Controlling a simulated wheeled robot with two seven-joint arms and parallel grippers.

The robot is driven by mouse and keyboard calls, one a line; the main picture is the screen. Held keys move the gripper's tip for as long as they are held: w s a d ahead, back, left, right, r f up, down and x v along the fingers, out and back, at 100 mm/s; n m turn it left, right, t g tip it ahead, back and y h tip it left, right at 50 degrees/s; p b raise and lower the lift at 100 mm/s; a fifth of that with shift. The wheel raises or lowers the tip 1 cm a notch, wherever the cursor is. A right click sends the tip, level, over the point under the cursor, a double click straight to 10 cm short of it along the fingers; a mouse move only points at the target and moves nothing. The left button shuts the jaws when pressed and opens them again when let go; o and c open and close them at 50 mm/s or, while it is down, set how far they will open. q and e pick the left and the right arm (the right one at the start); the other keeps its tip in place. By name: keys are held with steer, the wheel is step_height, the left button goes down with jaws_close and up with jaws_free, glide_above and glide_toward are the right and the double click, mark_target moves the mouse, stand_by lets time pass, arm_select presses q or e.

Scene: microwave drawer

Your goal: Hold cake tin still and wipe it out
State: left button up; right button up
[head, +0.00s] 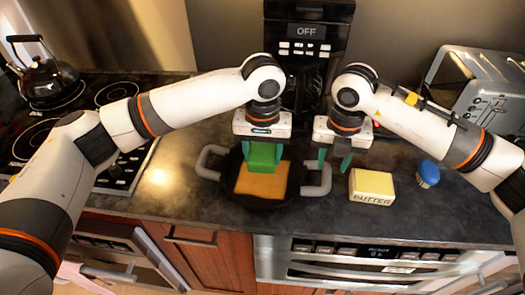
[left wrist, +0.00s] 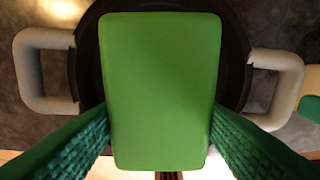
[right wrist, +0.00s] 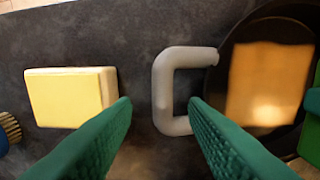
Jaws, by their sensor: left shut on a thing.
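The cake tin (head: 238,198) is a round black pan with grey loop handles at left and right, standing on the dark counter. A flat orange-yellow square (head: 262,182) lies in it; I cannot tell what it is. My left gripper (left wrist: 158,112) is shut on a green block, likely a sponge (left wrist: 160,60), and holds it over the back part of the tin. Whether the block touches the tin is hidden. My right gripper (head: 334,160) is open and empty, above and behind the right handle (head: 318,180). In the right wrist view that handle (right wrist: 165,85) shows between the open fingers.
A butter block (head: 371,186) lies right of the tin, with a blue-topped brush (head: 427,173) beyond it. A toaster (head: 485,95) stands at the back right, a black appliance marked OFF (head: 305,50) behind. A stove with a kettle (head: 45,80) is left. The counter's front edge is close.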

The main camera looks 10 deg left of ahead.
mark_target(329, 175)
steer(key=shift+f, duration=3)
jaws_close()
steer(key=shift+o, duration=1.1)
jaws_free()
steer(key=shift+c, duration=0.2)
jaws_close()
